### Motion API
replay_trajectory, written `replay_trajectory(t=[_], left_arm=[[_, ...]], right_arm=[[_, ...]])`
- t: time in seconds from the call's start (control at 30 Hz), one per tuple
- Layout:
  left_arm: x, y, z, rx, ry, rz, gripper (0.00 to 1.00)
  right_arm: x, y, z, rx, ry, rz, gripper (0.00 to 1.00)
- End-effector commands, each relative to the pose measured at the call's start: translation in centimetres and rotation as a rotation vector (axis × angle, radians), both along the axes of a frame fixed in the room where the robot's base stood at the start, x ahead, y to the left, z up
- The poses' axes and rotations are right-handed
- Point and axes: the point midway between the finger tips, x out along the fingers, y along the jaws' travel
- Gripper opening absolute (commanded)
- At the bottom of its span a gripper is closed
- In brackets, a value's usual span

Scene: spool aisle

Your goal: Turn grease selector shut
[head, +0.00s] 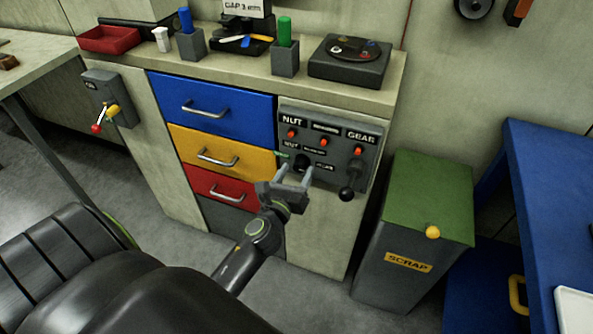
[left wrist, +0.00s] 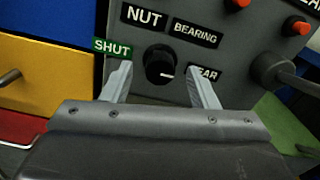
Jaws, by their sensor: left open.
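The grease selector is a round black knob (left wrist: 158,60) on the dark grey panel (left wrist: 225,58). Its white mark points right, below the partly hidden GEAR label (left wrist: 207,73). The green SHUT label (left wrist: 112,48) is to its left, NUT (left wrist: 143,17) above and BEARING (left wrist: 195,32) at upper right. My left gripper (left wrist: 160,82) is open, one finger on each side of the knob's lower part in the left wrist view. I cannot tell whether they touch it. In the head view the left gripper (head: 294,172) is in front of the knob (head: 302,160). My right gripper is not in view.
A black ball-ended lever (head: 348,188) sticks out right of the knob. Blue (head: 225,101), yellow (head: 210,148) and red (head: 215,188) drawers are to the left. A green-lidded scrap bin (head: 425,195) stands to the right.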

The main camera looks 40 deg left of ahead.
Motion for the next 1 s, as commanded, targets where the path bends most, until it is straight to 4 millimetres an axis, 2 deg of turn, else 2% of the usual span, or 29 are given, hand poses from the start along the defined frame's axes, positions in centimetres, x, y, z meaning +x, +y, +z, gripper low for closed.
replay_trajectory(t=[0.13, 0.43, 0.77, 1.0], left_arm=[[0.82, 0.23, 0.03, 0.001, -0.001, 0.0, 0.54], [0.94, 0.24, 0.03, 0.0, 0.0, 0.0, 0.53], [0.92, 0.24, 0.02, 0.0, 0.0, 0.0, 0.1], [0.91, 0.23, 0.01, -0.018, -0.004, 0.0, 0.09]], right_arm=[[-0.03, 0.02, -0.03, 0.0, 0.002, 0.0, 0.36], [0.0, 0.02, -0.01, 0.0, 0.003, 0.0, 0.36], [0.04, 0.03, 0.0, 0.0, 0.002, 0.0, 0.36], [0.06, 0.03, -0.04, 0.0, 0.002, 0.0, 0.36]])
